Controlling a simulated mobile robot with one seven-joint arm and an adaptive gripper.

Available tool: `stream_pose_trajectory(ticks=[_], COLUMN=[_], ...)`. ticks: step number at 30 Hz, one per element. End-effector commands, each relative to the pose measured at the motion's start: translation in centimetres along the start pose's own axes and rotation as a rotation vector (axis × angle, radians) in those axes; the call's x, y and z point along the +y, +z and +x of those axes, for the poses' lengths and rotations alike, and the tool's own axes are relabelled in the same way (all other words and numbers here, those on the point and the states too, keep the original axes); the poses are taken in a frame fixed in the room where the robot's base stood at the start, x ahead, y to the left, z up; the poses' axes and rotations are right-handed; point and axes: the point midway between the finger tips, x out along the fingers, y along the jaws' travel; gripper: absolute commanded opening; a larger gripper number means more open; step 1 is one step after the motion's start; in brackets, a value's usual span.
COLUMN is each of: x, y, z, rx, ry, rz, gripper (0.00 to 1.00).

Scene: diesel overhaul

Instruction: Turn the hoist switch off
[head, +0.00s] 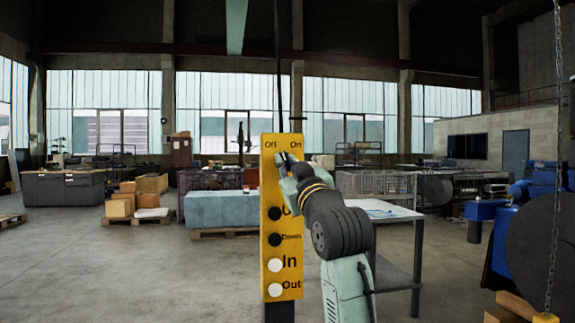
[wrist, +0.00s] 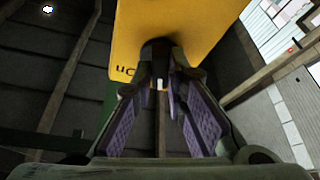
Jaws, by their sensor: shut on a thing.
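The hoist control panel is a tall yellow box (head: 268,185) hanging in the middle of the head view. "Off" and "On" are printed at its top, with black and white round buttons below. My gripper (head: 283,160) is at the upper part of the panel, just under these words, and hides the switch there. In the wrist view the yellow panel (wrist: 205,25) appears upside down. A dark switch knob (wrist: 158,48) with a small white mark sits between the fingertips of my gripper (wrist: 160,85), which is shut on it. Which way the switch points is unclear.
A light-topped table (head: 385,212) stands behind my arm. A chain (head: 555,120) hangs at the right, near blue machinery (head: 505,240). Pallets with boxes (head: 140,200) and a pale blue block (head: 215,208) stand farther back.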

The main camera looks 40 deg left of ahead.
Motion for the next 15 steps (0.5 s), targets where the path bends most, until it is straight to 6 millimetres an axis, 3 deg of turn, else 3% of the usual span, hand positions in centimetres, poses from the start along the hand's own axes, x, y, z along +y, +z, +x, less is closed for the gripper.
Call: stream_pose_trajectory(ticks=[15], x=[0.53], y=[-0.33], z=[0.07], rx=[0.001], ry=[-0.132], rz=[-0.334], gripper=[0.0])
